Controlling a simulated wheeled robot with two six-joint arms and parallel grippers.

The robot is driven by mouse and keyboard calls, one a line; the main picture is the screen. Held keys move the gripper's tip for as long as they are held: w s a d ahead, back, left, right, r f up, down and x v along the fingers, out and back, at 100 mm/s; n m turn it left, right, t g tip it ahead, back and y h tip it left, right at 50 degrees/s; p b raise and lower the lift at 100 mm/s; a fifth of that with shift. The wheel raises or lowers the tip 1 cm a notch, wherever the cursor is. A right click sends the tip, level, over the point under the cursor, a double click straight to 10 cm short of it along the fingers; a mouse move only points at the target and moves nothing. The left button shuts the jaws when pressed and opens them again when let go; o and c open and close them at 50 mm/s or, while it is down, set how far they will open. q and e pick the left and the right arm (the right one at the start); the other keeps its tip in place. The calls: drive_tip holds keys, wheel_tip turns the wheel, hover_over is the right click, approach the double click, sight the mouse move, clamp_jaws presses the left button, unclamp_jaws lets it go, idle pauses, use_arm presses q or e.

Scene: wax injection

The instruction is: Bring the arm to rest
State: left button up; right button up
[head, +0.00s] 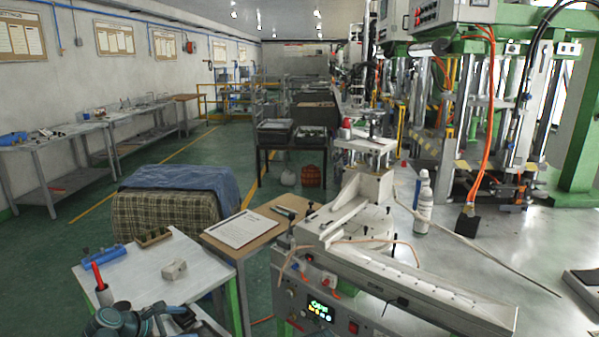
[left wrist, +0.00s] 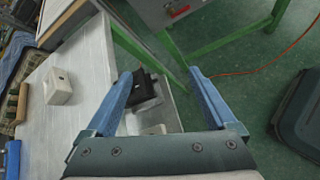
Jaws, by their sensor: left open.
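My left gripper (head: 178,318) is low at the bottom left of the head view, by the near edge of the small white table (head: 130,276). In the left wrist view its two blue fingers (left wrist: 160,80) stand wide apart with nothing gripped between them. A pale block (head: 174,270) with a small hole lies on the table. It also shows in the left wrist view (left wrist: 57,86), left of the fingers and apart from them. My right gripper is not in view.
The wax machine (head: 340,262) is to the right.

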use_arm(q)
drive_tip(key=s+d+f+m+g+y+p, duration=0.1)
drive_tip(key=s+d+f+m+g+y, duration=0.1)
drive_tip(key=s+d+m, duration=0.7)
drive_tip(key=s+d+f+m+g+y+p, duration=0.1)
drive_tip(key=s+d+f+m+g+y, duration=0.2)
drive_tip(key=d+m, duration=1.2)
drive_tip(key=s+m+g+y, duration=0.2)
drive_tip(key=s+m+g, duration=0.1)
drive_tip(key=s, duration=0.2)
drive_tip(key=shift+s+d+f+g+p, duration=0.15)
drive_tip(key=shift+s+d+g+p, duration=0.2)
drive_tip(key=shift+s+d+g, duration=0.05)
